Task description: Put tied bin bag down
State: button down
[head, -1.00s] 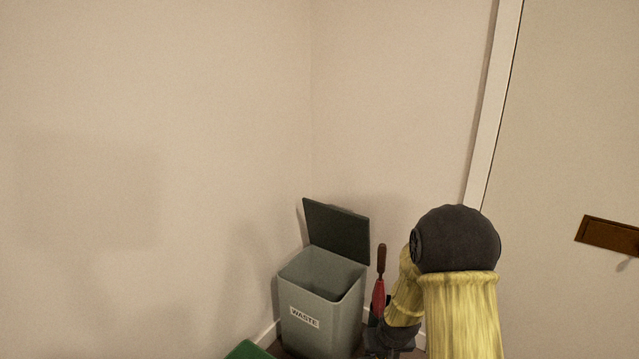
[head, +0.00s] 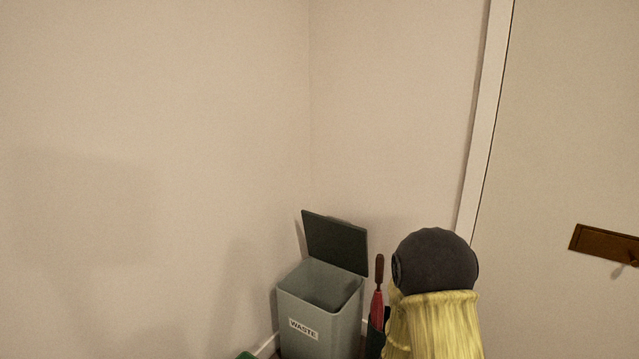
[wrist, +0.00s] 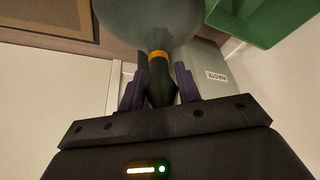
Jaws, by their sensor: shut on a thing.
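My gripper (wrist: 160,82) is shut on the gathered neck of the tied bin bag (wrist: 145,22) in the wrist view. The bag is dark grey-green, with an orange tie (wrist: 158,55) just beyond the fingertips. Its full body runs out of the top of the frame, so I cannot tell whether it touches the floor. In the head view, the gripper and bag are not visible; only my arm shows at lower right.
A grey bin (head: 318,328) labelled WASTE stands in the corner with its dark lid open; its label (wrist: 217,76) also shows in the wrist view. A red umbrella (head: 377,305) stands beside it. A green container (wrist: 262,18) is nearby. A door is at right.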

notch_tip(320, 180, up, 3)
jog(key=shift+f+p, duration=0.2)
jog(key=shift+p, duration=1.05)
notch_tip(320, 180, up, 24)
jog(key=s+p, duration=0.2)
jog(key=p, duration=3.1)
jog(key=shift+r, duration=0.2)
jog(key=shift+f, duration=0.1)
